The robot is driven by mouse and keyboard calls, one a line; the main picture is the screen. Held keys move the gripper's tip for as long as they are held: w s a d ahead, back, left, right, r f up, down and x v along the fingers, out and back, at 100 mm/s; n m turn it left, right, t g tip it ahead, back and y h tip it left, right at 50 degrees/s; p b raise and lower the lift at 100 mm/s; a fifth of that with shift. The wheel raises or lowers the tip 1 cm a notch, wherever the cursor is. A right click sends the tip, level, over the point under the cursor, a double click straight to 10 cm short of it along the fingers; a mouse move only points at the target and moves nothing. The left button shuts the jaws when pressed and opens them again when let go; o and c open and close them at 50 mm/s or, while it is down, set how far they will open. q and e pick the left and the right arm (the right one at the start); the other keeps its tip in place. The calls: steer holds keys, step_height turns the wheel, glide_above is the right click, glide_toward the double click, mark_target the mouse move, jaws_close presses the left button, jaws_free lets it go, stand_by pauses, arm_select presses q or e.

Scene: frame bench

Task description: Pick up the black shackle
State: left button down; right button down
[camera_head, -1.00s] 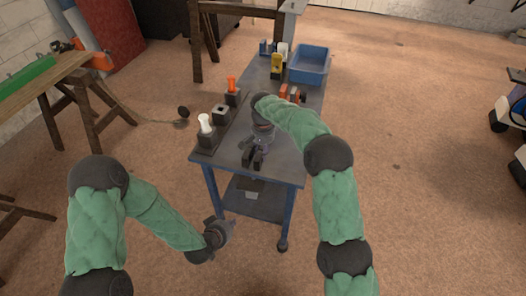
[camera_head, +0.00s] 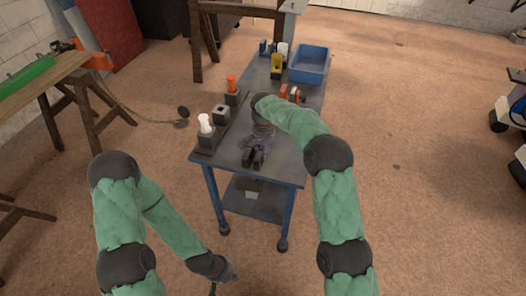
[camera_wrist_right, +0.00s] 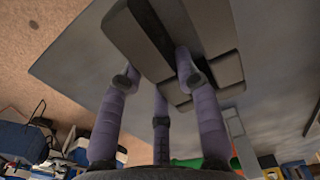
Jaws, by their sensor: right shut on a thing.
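The black shackle (camera_head: 247,158) is at the near end of the blue-legged bench, partly hidden by my right gripper. In the right wrist view it shows as a dark grey blocky shape (camera_wrist_right: 135,38) between purple fingers. My right gripper (camera_head: 257,146) comes down over it, and in the right wrist view the fingers (camera_wrist_right: 164,82) are shut on it. I cannot tell whether it touches the bench top. My left gripper (camera_head: 230,277) hangs low in front of the bench, away from the shackle, too small and dark to tell its opening.
Along the bench's left edge stand dark blocks with a white piece (camera_head: 205,122) and an orange piece (camera_head: 231,83), with another block (camera_head: 221,112) between. Orange parts (camera_head: 284,91), a yellow part (camera_head: 277,64) and a blue bin (camera_head: 308,72) are farther back.

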steer(key=shift+w+r, duration=0.1)
steer(key=shift+r, duration=0.05)
steer(key=shift+r+p, duration=0.5)
steer(key=shift+r, duration=0.15)
steer(key=s+a+p, duration=0.1)
steer(key=s+a, duration=0.2)
steer(key=s, duration=0.6)
steer(key=s+a+p, duration=0.1)
steer(key=s+a, duration=0.2)
steer(key=s, duration=0.7)
steer(key=shift+f+p, duration=0.2)
steer(key=shift+p, duration=0.2)
steer(key=shift+a, duration=0.1)
